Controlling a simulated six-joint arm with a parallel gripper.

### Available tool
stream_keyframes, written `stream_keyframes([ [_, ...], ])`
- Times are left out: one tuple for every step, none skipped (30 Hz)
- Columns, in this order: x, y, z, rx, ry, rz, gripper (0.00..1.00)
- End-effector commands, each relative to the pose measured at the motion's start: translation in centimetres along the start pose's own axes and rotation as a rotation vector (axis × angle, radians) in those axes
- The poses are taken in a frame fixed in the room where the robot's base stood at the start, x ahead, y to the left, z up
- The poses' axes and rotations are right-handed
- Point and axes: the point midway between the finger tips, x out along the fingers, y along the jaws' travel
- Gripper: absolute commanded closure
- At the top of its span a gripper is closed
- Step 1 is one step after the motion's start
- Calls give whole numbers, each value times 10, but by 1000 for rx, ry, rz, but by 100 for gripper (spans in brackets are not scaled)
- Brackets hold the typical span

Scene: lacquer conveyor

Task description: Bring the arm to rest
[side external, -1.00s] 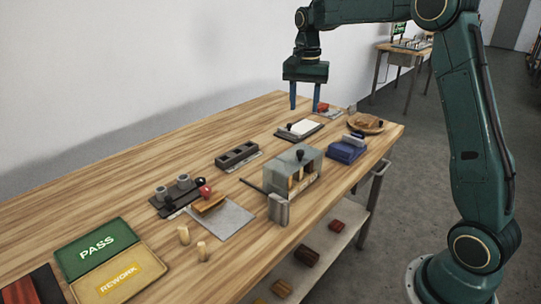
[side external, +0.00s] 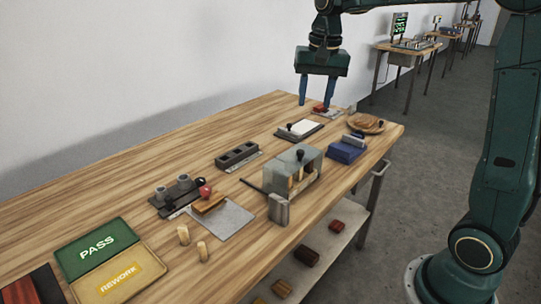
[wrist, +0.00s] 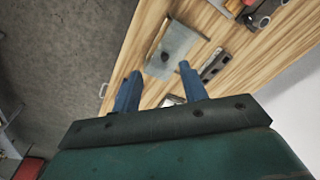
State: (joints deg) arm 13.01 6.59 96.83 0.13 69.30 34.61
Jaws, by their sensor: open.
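My gripper (side external: 317,92) has blue fingers set wide apart with nothing between them. In the side external view it hangs above the far end of the wooden table (side external: 130,180), over the area of a small red item (side external: 320,108).
A green PASS tray (side external: 96,246) and a yellow REWORK tray (side external: 118,277) lie at the near left.

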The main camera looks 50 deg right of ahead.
Motion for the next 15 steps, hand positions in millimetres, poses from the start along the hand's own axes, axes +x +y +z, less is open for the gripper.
stream_keyframes([
  [-6, 3, 12, -36, 14, -11, 57],
  [-9, 4, 18, -58, 22, -18, 57],
  [-13, 7, 27, -88, 33, -26, 57],
  [-15, 9, 33, -109, 40, -31, 57],
  [-17, 11, 40, -131, 48, -37, 57],
  [-20, 13, 48, -161, 59, -45, 57],
  [-21, 15, 54, -183, 66, -50, 57],
  [-23, 18, 61, -205, 74, -55, 57],
  [-25, 21, 69, -233, 86, -63, 57],
  [-26, 23, 75, -256, 94, -68, 57],
  [-27, 26, 81, -277, 102, -73, 57],
  [-28, 29, 90, -307, 113, -80, 57],
  [-28, 32, 96, -328, 122, -86, 57],
  [-29, 34, 102, -350, 131, -91, 57],
  [-29, 38, 110, -379, 142, -97, 57],
])
